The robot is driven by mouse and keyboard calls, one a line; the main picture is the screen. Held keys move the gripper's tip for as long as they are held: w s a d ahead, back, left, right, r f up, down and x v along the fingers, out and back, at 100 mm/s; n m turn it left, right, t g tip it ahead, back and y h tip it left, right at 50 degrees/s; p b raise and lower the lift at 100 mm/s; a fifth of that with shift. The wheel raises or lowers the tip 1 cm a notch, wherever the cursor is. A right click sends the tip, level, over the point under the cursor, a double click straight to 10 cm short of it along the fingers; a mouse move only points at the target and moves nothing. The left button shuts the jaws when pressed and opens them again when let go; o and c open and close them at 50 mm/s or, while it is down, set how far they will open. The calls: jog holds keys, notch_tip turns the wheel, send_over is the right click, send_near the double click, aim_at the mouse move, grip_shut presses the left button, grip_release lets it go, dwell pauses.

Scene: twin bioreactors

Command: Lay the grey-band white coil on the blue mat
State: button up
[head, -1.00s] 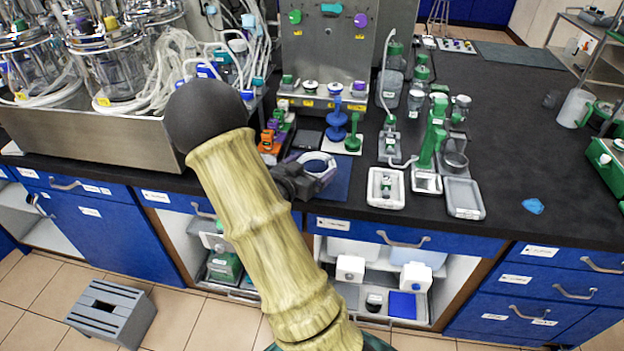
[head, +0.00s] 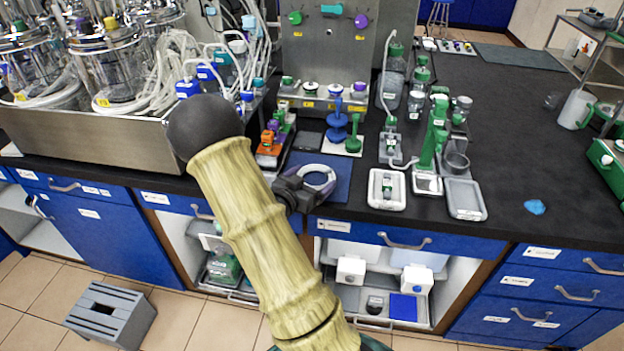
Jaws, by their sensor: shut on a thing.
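The white coil with a grey, slightly purplish band (head: 329,186) is a ring at the front of the workbench, over the blue mat (head: 342,166). Blue shows through its open middle. My gripper (head: 301,184) is shut on the coil's left side. The coil looks close to flat, but I cannot tell whether it touches the mat or is just above it. My arm comes up from below and hides part of the bench edge left of the mat; the gripper covers the mat's lower left part.
An orange and green device (head: 271,148) stands just left of the mat. A white tray (head: 386,203) sits to the right. A steel basin (head: 95,140) with vessels and tubing is at the left. The bench's right part is mostly clear.

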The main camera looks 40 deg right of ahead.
jog(key=o, duration=0.7)
jog(key=shift+r, duration=0.2)
jog(key=v, duration=1.2)
jog(key=shift+w+f, duration=0.1)
jog(key=shift+f, duration=0.1)
